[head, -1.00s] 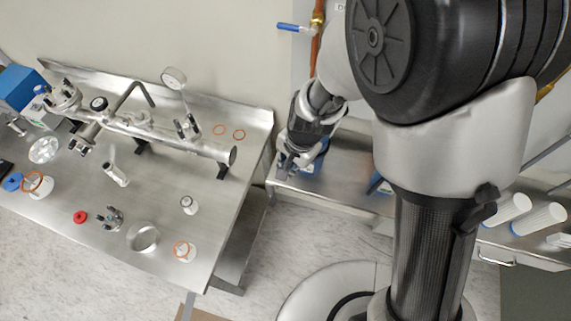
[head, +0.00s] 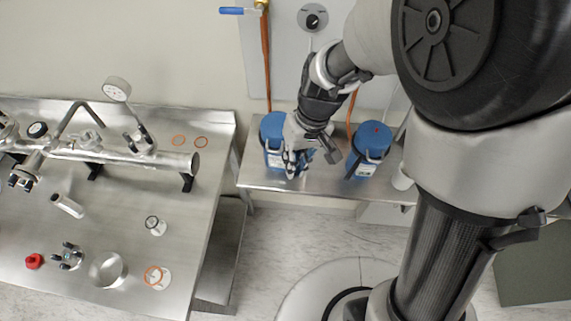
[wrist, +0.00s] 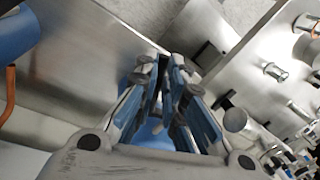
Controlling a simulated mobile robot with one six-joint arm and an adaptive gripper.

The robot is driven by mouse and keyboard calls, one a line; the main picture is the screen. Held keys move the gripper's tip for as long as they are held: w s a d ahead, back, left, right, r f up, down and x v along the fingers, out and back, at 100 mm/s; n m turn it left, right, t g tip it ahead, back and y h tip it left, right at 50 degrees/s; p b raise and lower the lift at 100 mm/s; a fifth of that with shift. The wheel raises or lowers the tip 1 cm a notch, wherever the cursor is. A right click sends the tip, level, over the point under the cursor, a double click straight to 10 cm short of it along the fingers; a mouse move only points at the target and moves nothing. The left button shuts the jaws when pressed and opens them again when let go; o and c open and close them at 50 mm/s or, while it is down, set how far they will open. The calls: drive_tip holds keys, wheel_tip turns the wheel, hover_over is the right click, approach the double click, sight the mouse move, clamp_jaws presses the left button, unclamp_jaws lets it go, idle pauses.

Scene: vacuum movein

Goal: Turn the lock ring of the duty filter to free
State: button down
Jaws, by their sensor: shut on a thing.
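Two blue canisters with lids stand on a steel shelf (head: 330,184) against the wall: the left canister (head: 273,128) and the right canister (head: 369,137). A pale curved handle and a label show on the right canister's front. The pictures do not mark which one is the duty filter. My gripper (head: 294,163) is at the front right of the left canister, overlapping it. In the wrist view my gripper (wrist: 170,100) has its fingers close together, with blue surface behind and below them. The gripped part, likely the lock ring's grip, is hidden by the fingers.
A steel bench (head: 110,230) at left carries a manifold pipe (head: 120,157), a gauge (head: 117,88), a red cap (head: 34,261) and a metal ring (head: 108,270). A copper pipe (head: 266,65) with a blue-handled valve (head: 240,11) runs down the wall. Floor shows between bench and shelf.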

drive_tip(key=shift+w+d+n, duration=0.25)
drive_tip(key=shift+d+n, duration=0.2)
drive_tip(key=shift+n, duration=0.05)
drive_tip(key=c, duration=1.7)
unclamp_jaws()
drive_tip(key=shift+o, duration=0.2)
drive_tip(key=shift+r, duration=0.1)
wheel_tip(320, 180, up, 12)
drive_tip(key=w+d, duration=0.1)
drive_tip(key=d, duration=0.1)
drive_tip(key=shift+f, duration=0.2)
